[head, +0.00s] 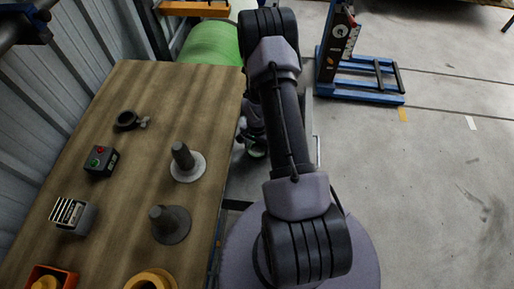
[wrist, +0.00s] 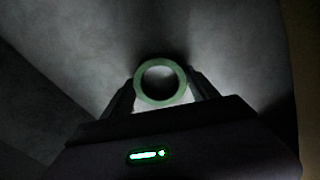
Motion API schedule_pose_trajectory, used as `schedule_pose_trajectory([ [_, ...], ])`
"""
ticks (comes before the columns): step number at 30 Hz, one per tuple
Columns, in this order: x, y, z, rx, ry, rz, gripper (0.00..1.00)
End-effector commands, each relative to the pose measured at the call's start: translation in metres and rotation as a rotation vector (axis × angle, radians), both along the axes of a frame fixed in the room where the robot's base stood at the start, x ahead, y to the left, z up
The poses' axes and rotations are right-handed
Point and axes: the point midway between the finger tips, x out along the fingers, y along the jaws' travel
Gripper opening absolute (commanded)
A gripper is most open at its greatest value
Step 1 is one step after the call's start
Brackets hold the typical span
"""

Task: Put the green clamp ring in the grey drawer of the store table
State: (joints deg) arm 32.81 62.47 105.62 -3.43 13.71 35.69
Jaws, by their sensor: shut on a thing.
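My gripper (wrist: 160,88) is shut on the green clamp ring (wrist: 160,102), which sits between the two fingertips in the wrist view. The store table (head: 150,85) has a brown top. A grey drawer (head: 310,125) appears pulled out from its right side, mostly hidden behind my arm. The ring is over or inside the drawer; I cannot tell its height. A plain grey surface lies beyond the ring in the wrist view.
On the table stand a dark clamp (head: 127,120), a button box (head: 101,160), a vented grey box (head: 73,214), two grey cones (head: 183,158) (head: 170,223), an orange bin (head: 66,278) and a yellow ring. A green roll (head: 208,42) lies behind. Floor at right is mostly clear beyond a blue stand (head: 360,96).

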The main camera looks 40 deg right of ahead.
Motion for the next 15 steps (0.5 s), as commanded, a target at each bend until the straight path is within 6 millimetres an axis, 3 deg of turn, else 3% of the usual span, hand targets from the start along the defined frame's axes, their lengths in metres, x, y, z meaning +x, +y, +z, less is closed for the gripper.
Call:
schedule_pose_trajectory([
  [6, -0.0002, 0.0002, -0.0078, 0.000, 0.000, -0.001, 0.00],
  [7, -0.0004, 0.0003, -0.0068, 0.001, 0.001, -0.001, 0.74],
  [9, -0.0004, 0.0003, -0.0062, 0.001, 0.001, -0.001, 0.88],
  [10, -0.0004, 0.0003, -0.0061, 0.001, 0.001, -0.001, 0.90],
  [15, -0.0004, 0.0003, -0.0060, 0.001, 0.001, -0.001, 0.90],
])
